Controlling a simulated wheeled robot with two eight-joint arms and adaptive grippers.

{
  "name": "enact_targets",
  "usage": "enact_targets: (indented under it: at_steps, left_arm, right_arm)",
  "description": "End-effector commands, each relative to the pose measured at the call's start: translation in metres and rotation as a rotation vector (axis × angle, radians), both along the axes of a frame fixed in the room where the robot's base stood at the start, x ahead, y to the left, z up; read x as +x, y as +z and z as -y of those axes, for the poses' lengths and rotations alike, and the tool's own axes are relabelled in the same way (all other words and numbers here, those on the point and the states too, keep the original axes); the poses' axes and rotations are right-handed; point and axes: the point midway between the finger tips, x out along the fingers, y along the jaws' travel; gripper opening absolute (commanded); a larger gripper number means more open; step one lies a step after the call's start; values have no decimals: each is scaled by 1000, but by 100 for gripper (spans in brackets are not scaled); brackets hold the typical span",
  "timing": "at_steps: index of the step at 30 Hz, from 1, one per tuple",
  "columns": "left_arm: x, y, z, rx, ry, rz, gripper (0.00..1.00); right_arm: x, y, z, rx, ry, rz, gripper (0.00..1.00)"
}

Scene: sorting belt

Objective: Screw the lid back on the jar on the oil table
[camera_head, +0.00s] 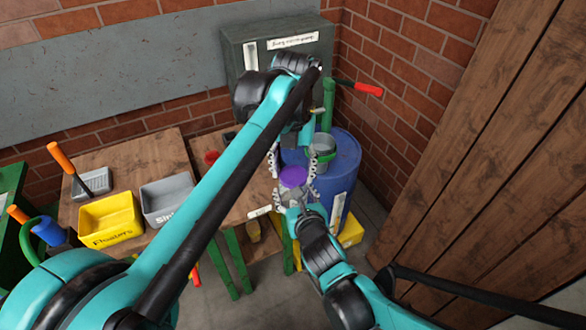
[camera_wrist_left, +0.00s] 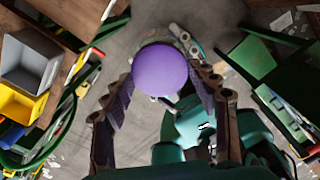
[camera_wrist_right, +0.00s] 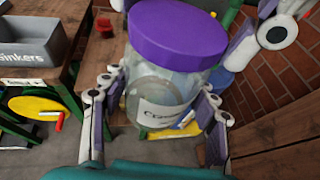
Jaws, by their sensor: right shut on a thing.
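A clear jar (camera_wrist_right: 160,95) with a white label is held upright off the tables by my right gripper (camera_head: 295,193). That gripper's fingers are shut on both sides of the jar body in the right wrist view (camera_wrist_right: 155,118). The purple lid (camera_head: 293,177) sits on the jar's top; whether it is threaded cannot be told. It also shows in the left wrist view (camera_wrist_left: 160,70) and the right wrist view (camera_wrist_right: 178,32). My left gripper (camera_head: 293,168) points down from above, open, its fingers on either side of the lid, with gaps visible.
Wooden tables (camera_head: 133,158) at the left carry a yellow bin (camera_head: 110,220) and a grey bin (camera_head: 168,198). A blue barrel (camera_head: 338,170) with a grey-green bucket (camera_head: 322,148) stands just behind the jar. A wooden wall (camera_head: 475,130) closes the right. Grey floor shows below.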

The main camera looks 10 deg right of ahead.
Motion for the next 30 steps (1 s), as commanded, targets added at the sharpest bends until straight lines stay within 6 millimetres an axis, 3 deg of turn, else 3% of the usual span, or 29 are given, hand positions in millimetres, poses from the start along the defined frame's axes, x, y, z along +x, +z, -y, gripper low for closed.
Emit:
enact_targets:
  at_steps: [11, 21, 30]
  left_arm:
    - [0, 1, 0, 0, 2, 0, 78]
    - [0, 40, 0, 0, 2, -1, 78]
    - [0, 45, 0, 0, 2, -1, 78]
  right_arm:
    - [0, 0, 0, 0, 0, 1, 0]
    - [0, 0, 0, 0, 0, 1, 0]
    - [0, 0, 0, 0, 0, 1, 0]
